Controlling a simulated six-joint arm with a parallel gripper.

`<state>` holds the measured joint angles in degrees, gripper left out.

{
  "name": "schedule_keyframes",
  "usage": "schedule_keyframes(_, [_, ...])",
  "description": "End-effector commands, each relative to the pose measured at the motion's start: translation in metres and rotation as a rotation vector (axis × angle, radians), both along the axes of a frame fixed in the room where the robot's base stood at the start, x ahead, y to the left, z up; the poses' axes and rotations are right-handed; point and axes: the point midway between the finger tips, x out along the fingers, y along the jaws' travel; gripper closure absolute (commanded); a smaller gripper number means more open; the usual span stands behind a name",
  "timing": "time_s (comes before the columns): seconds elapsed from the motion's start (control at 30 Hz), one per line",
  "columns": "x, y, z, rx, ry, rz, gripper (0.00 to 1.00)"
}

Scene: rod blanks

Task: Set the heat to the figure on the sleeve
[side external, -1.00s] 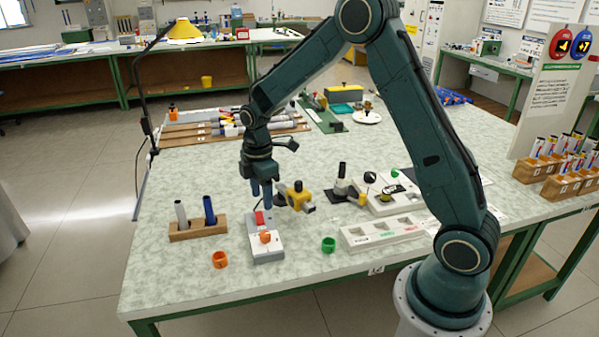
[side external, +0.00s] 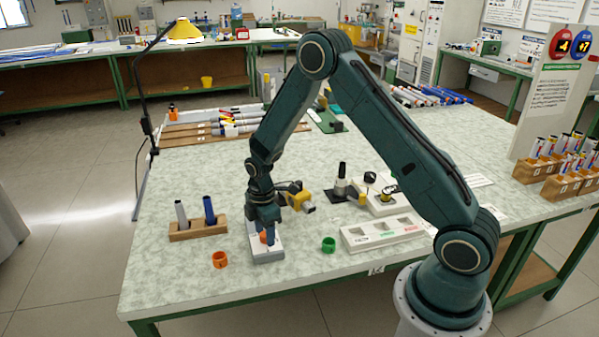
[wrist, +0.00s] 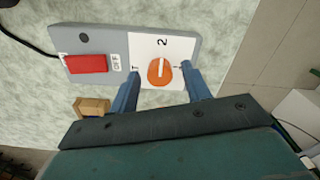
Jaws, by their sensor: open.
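A heat control box (side external: 262,256) stands near the front of the bench. In the wrist view it has a red switch (wrist: 86,64) beside an OFF label and an orange knob (wrist: 160,74) on a white dial plate (wrist: 178,47). The knob's white pointer is directed about toward the 2; the other marks are partly covered. My gripper (wrist: 161,73) is open, its blue fingers on either side of the knob; I cannot tell whether they touch it. An orange sleeve (side external: 220,259) and a green sleeve (side external: 328,244) lie on the bench; their figures are not readable.
A wooden block (side external: 198,232) with two upright rods stands left of the box. A yellow tool (side external: 299,198) is close behind my gripper. A white tray (side external: 383,233) lies to the right.

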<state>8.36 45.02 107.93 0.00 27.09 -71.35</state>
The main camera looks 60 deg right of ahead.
Motion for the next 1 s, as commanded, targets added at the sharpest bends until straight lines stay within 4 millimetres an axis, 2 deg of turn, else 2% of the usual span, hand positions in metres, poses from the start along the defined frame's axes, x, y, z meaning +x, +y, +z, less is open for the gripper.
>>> schedule_keyframes(0.37, [0.0003, 0.0000, -0.0034, 0.000, -0.001, 0.000, 0.52])
schedule_keyframes(0.6, [0.0002, 0.0000, -0.0033, 0.000, -0.001, 0.000, 0.97])
schedule_keyframes(1.0, [0.0002, -0.0001, -0.0031, 0.000, -0.001, -0.046, 0.97])
